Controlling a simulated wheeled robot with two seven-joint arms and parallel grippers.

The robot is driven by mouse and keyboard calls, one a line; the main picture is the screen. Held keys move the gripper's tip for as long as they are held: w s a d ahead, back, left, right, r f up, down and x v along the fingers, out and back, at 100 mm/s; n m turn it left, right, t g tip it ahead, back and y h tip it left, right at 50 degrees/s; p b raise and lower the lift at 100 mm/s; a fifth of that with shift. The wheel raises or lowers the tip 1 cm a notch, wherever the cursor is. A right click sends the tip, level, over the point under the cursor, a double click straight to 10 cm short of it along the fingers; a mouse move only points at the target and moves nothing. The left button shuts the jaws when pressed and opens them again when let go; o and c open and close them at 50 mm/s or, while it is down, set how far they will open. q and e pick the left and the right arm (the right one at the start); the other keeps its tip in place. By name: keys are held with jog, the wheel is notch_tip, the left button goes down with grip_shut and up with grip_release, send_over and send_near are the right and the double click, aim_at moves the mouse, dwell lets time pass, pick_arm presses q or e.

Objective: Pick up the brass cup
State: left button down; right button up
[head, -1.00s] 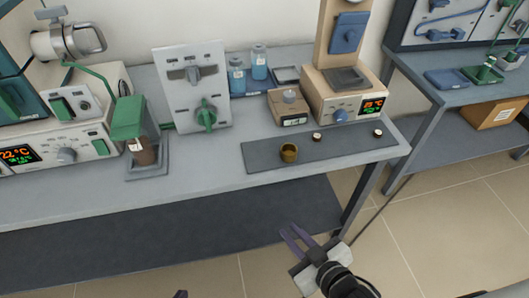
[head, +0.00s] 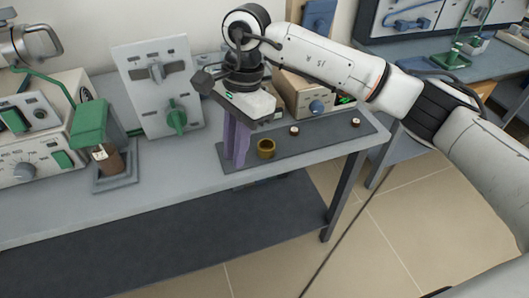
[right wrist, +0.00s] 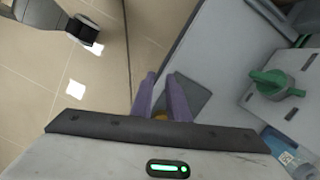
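The brass cup (head: 266,149) stands upright on the dark mat (head: 336,139) near the front edge of the bench. My right gripper (head: 236,158) points down over the left end of the mat, just left of the cup in the head view. Its purple fingers are apart and hold nothing. In the right wrist view, a small part of the brass cup (right wrist: 161,116) shows between the fingers (right wrist: 163,90); the gripper's body hides the rest. My left gripper is not in view.
Two small pieces, a near one (head: 294,130) and a far one (head: 356,122), stand on the mat right of the cup. A panel with a green knob (head: 160,85) and a green-topped stand (head: 115,165) are to the left. My right arm covers part of the back.

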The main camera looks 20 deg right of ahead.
aim_at(272, 154)
jog(key=w+d+r+t+h, duration=0.1)
jog(key=w+d+r+h, duration=0.25)
jog(key=d, duration=0.45)
jog(key=shift+t, duration=0.3)
jog(key=f, duration=0.6)
jog(key=w+d+f, duration=0.1)
jog(key=f, duration=0.2)
jog(key=shift+f, duration=0.1)
grip_shut()
jog(key=shift+w, duration=0.1)
